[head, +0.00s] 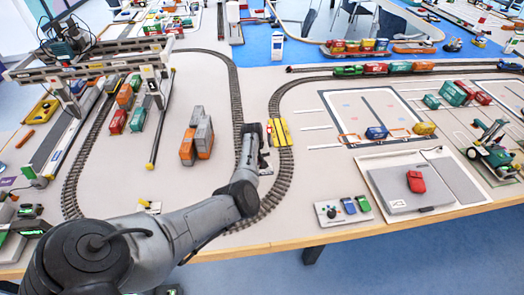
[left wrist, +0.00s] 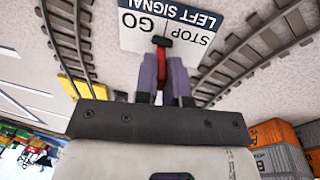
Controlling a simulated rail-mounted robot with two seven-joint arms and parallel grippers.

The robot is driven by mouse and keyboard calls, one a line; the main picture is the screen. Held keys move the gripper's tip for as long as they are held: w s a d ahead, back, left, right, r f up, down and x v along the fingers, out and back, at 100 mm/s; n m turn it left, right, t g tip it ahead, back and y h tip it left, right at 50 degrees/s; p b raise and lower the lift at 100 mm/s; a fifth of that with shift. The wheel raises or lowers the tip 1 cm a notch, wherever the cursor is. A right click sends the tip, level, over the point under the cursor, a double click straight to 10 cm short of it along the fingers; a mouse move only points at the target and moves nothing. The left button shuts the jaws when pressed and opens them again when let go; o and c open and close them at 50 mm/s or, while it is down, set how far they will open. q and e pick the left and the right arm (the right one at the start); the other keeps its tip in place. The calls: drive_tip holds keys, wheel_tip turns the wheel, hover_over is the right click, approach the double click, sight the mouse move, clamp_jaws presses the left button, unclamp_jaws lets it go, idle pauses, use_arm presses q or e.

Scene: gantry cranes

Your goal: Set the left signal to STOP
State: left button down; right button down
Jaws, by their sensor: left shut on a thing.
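The left signal's white plate (left wrist: 185,22) shows upside down at the top of the left wrist view, with the words LEFT SIGNAL, STOP and GO. Its red lever (left wrist: 162,42) stands in front of the plate. My left gripper (left wrist: 165,68) is shut on this lever, and its two purple-grey fingers hide the lower part. I cannot tell which word the lever is set to. In the head view my left gripper (head: 264,155) is beside the curved track, and my forearm covers much of the signal. My right gripper is not in view.
Curved railway track (head: 238,95) runs close around the signal, with a yellow crossing piece (head: 280,132) just right of the gripper. Orange and grey containers (head: 197,137) stand to the left. A gantry crane (head: 95,65) stands at the far left. A control box (head: 343,210) lies near the front edge.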

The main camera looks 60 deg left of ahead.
use_arm(q)
drive_tip(key=shift+s+a+r+t+h+p, duration=0.15)
drive_tip(key=shift+s+t+h+p, duration=0.25)
drive_tip(key=shift+t+p, duration=0.6)
drive_tip(key=shift+s+a+f+t+h+p, duration=0.15)
drive_tip(key=shift+s+f+t+h+p, duration=0.15)
drive_tip(key=shift+t, duration=0.4)
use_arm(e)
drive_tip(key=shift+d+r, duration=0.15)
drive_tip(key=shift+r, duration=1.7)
use_arm(q)
drive_tip(key=shift+w, duration=0.1)
drive_tip(key=c, duration=1.2)
unclamp_jaws()
drive_tip(key=shift+f, duration=0.1)
